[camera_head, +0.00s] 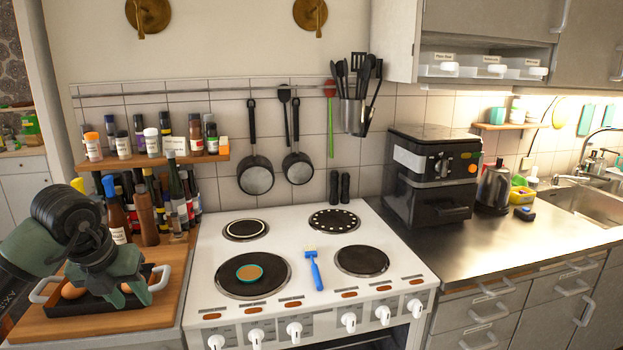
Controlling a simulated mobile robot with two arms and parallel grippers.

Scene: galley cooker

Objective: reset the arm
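My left arm comes in from the left, over the wooden counter beside the cooker. Its gripper (133,296) points down above a dark tray (85,308) with white handles. A brown egg (73,290) lies in the tray, left of the fingers. My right gripper is not in view.
A white cooker (330,262) stands right of the tray, with a blue-handled brush (314,271) and a small teal-rimmed disc (249,273) on top. Bottles (145,215) crowd behind the tray. An air fryer (432,178) and kettle (494,189) stand right; the steel counter's front is clear.

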